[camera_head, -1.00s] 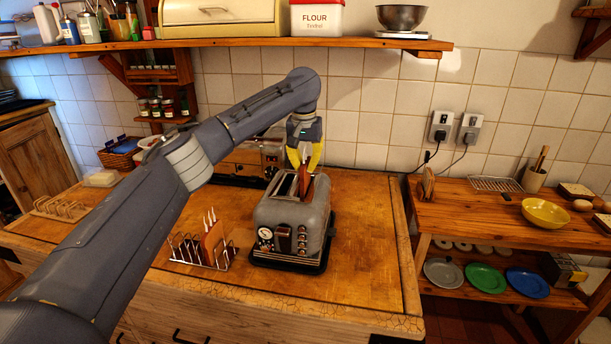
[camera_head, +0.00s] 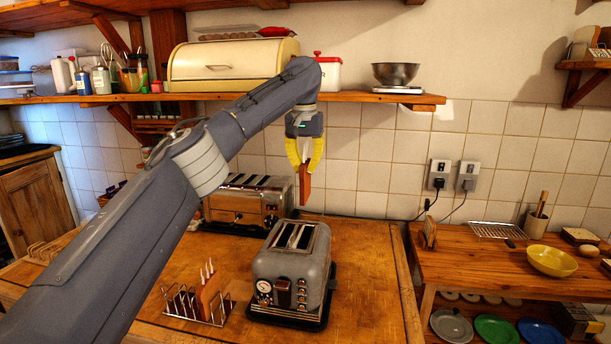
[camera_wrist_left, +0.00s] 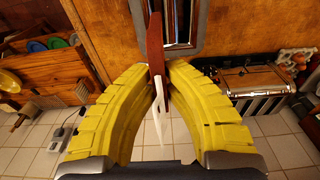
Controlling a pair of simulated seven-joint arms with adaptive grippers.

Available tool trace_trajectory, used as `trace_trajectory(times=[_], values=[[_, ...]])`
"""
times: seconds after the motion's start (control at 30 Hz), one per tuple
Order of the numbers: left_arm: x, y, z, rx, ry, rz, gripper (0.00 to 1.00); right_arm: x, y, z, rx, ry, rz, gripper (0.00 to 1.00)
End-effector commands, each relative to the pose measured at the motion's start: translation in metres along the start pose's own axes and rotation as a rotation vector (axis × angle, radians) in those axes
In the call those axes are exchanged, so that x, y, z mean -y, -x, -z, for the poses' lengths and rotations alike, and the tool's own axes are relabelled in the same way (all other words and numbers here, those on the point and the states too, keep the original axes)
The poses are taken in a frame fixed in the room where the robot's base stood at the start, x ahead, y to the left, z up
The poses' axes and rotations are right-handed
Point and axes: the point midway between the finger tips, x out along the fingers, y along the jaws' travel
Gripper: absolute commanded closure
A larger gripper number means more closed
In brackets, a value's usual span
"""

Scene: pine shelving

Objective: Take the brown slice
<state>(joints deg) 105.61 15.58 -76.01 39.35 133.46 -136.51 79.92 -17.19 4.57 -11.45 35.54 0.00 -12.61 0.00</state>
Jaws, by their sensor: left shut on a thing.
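My left gripper (camera_head: 305,164), with yellow fingers, is shut on the brown slice (camera_head: 304,190) and holds it upright in the air above and just behind the grey toaster (camera_head: 300,262). In the left wrist view the slice (camera_wrist_left: 155,45) shows edge-on between the yellow fingertips (camera_wrist_left: 158,80), with a thin white piece beside it. The two slots on top of the grey toaster show in the head view. My right gripper is not in view.
A toast rack (camera_head: 183,305) holding slices stands left of the grey toaster. A second metal toaster (camera_head: 240,207) stands behind, near the tiled wall. A shelf (camera_head: 385,98) runs above. The counter (camera_head: 365,310) right of the grey toaster is clear.

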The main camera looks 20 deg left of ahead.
Motion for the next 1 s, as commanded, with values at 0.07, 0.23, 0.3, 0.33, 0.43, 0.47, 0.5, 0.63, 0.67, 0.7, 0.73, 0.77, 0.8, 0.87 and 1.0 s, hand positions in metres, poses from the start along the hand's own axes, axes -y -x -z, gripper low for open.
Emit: trace_trajectory(times=[0.07,0.23,0.3,0.33,0.43,0.47,0.5,0.63,0.67,0.7,0.73,0.77,0.8,0.87,1.0], values=[[0.000,0.002,0.000,0.000,0.000,0.000,1.00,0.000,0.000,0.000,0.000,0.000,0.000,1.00],[0.000,0.003,0.000,0.000,0.000,0.000,1.00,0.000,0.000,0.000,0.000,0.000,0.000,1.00],[0.000,0.003,0.000,0.000,0.000,0.000,1.00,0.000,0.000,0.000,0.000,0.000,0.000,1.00],[0.000,0.003,0.000,0.000,0.000,0.000,1.00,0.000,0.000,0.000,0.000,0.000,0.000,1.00],[0.000,0.003,0.000,0.000,0.000,0.000,1.00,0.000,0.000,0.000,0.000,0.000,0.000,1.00],[0.000,0.004,0.000,0.000,0.000,-0.001,1.00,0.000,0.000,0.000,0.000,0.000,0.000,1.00],[0.000,0.005,0.001,-0.001,0.000,-0.001,1.00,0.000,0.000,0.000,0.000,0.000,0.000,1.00],[0.000,0.015,0.002,-0.002,0.001,-0.002,1.00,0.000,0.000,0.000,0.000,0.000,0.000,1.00],[-0.001,0.018,0.002,-0.002,0.001,-0.002,1.00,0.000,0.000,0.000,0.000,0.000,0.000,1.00],[-0.001,0.021,0.003,-0.001,0.000,-0.002,1.00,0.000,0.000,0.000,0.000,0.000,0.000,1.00],[-0.001,0.023,0.003,-0.001,0.000,-0.001,1.00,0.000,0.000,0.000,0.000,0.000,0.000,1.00],[-0.001,0.025,0.003,-0.001,0.000,-0.001,1.00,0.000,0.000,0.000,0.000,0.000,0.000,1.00],[0.000,0.029,0.003,-0.001,0.001,-0.001,1.00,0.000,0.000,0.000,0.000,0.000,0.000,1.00],[-0.001,0.034,0.004,-0.002,0.002,-0.002,1.00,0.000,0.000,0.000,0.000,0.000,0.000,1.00],[0.000,0.044,0.006,-0.001,0.001,-0.001,1.00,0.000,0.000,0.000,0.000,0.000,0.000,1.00]])
